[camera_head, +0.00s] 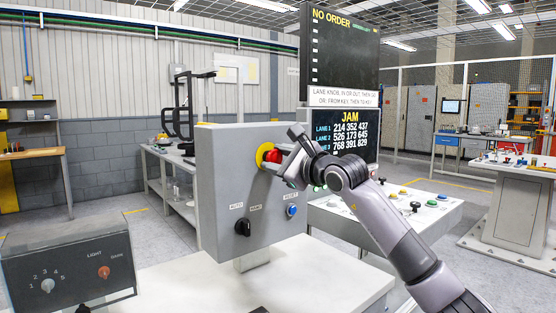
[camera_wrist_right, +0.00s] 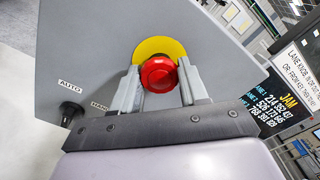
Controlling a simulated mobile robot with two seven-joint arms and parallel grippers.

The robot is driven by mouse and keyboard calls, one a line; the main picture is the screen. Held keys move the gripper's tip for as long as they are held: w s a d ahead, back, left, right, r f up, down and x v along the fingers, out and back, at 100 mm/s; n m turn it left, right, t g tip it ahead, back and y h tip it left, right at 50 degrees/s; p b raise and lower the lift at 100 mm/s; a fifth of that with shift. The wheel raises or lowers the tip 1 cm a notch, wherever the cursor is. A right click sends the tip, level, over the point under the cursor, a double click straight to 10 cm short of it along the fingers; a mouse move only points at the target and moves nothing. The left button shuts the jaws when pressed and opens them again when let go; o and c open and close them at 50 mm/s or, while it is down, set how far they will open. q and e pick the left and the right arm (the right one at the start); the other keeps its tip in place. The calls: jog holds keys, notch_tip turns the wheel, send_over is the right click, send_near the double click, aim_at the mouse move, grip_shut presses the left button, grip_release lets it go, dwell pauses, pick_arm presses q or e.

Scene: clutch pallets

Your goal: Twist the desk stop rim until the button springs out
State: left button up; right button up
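The desk stop is a red mushroom button (camera_head: 272,155) on a yellow disc (camera_head: 262,150), on the front of a grey control box (camera_head: 222,180). In the right wrist view, the red button (camera_wrist_right: 157,74) sits in front of the yellow disc (camera_wrist_right: 150,47). My right gripper (camera_head: 283,153) is at the button, coming from the right. In the wrist view its two fingers (camera_wrist_right: 159,77) stand apart, one on each side of the button. Narrow gaps seem to show; contact cannot be told. My left gripper is not in view.
The box also carries a black selector knob (camera_head: 242,227) and a blue reset button (camera_head: 292,210). A dark knob box (camera_head: 70,270) stands at front left. A sloped button console (camera_head: 420,210) and a screen reading JAM (camera_head: 350,138) are behind my right arm.

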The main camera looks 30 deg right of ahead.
jog(key=shift+f+m, duration=0.1)
jog(key=shift+m, duration=0.2)
jog(key=m+b, duration=0.2)
jog(key=shift+m, duration=0.3)
jog(key=m, duration=0.2)
jog(key=shift+m+b, duration=0.35)
jog(key=shift+m, duration=0.75)
jog(key=o, duration=1.1)
